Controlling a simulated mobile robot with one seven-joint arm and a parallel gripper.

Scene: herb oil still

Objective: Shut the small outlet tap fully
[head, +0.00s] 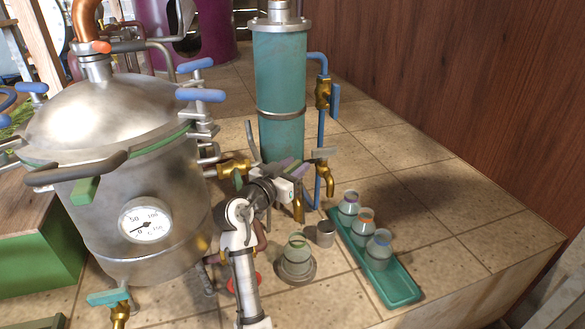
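The teal cylinder (280,85) stands upright behind my arm. A small brass tap with a grey-green lever (323,159) sticks out low on its right; the lever lies roughly level. A brass spout (298,207) points down just below my gripper, above a glass jar (297,248) on a round base. I cannot tell for sure which of these is the small outlet tap. My gripper (292,170) is at the cylinder's lower front, left of the grey-green lever. Its fingers are small and partly hidden, so their opening and any contact are unclear.
A steel still pot (125,145) with a dial (146,221) stands at left. Another brass valve (235,168) is beside it. A blue-handled valve (323,95) sits on the blue pipe. A green tray (400,286) holds three jars, near a metal cup (325,234). Tiles at right are clear.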

